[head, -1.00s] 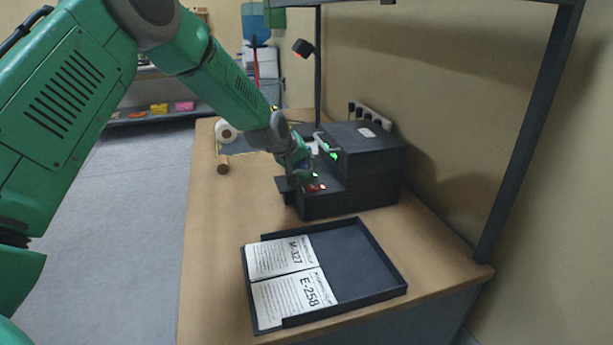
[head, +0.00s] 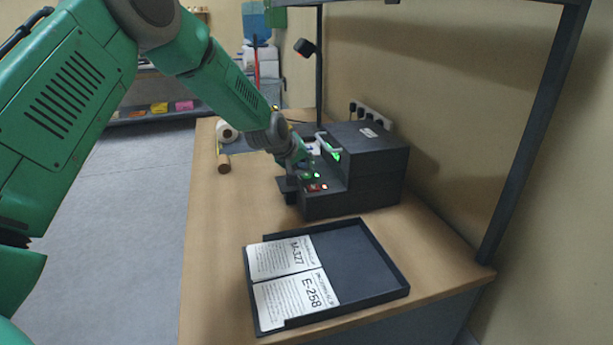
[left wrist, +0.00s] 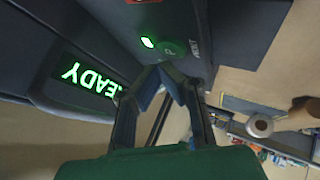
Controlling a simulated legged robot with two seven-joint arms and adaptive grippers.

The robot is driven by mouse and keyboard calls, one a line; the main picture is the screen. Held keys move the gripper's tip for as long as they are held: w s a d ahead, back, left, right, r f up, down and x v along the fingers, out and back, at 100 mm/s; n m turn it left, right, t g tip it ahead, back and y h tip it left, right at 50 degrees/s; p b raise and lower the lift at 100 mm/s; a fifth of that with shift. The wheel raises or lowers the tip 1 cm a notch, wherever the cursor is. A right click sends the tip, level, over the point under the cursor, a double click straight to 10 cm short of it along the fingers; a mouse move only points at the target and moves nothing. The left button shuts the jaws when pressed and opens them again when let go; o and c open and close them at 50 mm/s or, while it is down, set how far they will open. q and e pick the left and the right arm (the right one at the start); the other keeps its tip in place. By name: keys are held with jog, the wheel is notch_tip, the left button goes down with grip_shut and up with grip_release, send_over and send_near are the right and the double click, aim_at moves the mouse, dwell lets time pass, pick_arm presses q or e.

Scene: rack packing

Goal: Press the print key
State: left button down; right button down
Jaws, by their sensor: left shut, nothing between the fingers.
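The dark label printer (head: 368,168) stands on the bench, with a lit green display (head: 331,150) and small green and red lights on its front. In the left wrist view, the display (left wrist: 88,82) reads READY, partly cut off by a finger. My left gripper (head: 308,164) is at the printer's front. In the left wrist view, its fingers (left wrist: 166,72) are shut and empty, tips just short of the key in the picture; contact cannot be told. My right gripper is out of view.
A black tray (head: 360,262) with two printed sheets (head: 290,280) lies in front of the printer. A white roll (head: 226,132) and a brown roll (head: 223,163) are at the bench's left edge. A dark frame post (head: 525,150) stands right.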

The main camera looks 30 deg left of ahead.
aim_at(306, 175)
pick_arm(q)
jog(key=shift+a+f, duration=0.2)
jog(key=shift+f, duration=0.15)
jog(key=shift+d, duration=0.1)
jog(key=shift+d, duration=0.2)
jog(key=shift+a+f, duration=0.2)
jog(key=shift+f, duration=0.1)
jog(key=shift+d, duration=0.1)
dwell(0.4)
jog(key=shift+d+r+p, duration=0.2)
jog(key=shift+r+p, duration=0.35)
jog(key=shift+r, duration=0.3)
jog(key=shift+r+p, duration=1.95)
jog(key=shift+r, duration=0.5)
jog(key=shift+r, duration=0.1)
